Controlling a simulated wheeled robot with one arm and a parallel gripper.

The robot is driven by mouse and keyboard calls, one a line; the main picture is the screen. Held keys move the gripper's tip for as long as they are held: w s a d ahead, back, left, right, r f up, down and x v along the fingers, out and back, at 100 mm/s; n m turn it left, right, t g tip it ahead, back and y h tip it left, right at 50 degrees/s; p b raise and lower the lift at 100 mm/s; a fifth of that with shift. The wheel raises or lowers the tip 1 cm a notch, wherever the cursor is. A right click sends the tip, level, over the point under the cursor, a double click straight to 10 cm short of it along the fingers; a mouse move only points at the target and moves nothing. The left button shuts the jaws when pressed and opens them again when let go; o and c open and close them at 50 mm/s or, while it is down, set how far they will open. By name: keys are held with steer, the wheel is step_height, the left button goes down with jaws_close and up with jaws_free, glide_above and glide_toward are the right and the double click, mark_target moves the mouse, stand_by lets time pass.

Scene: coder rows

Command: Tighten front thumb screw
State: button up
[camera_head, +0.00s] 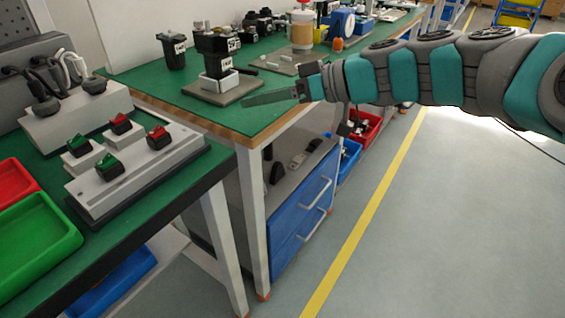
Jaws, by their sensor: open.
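A black fixture block (213,45) with white labels stands upright in a white base (219,80) on a grey plate (222,92). It is on the green bench, left of my arm. I cannot make out a separate thumb screw on it at this size. My gripper (272,97) reaches in from the right, over the bench's front edge, just right of the plate. A thin grey-green finger points left towards the plate. The gripper is open and holds nothing that I can see. It appears apart from the fixture.
A black labelled cup (174,52) stands left of the fixture. A nearer bench holds a switch panel (140,170) with red and green switches, and a green tray (35,238). Blue drawers (300,215) sit below the far bench. The floor at right is clear.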

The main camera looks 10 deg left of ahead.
steer(key=s+d+f+m+g+h, duration=0.1)
steer(key=s+d+f+m+h, duration=0.1)
steer(key=s+f, duration=0.5)
steer(key=shift+s+d+f+h+b, duration=0.3)
steer(key=shift+d+f+h, duration=0.3)
steer(key=shift+d, duration=0.45)
steer(key=shift+r, duration=0.1)
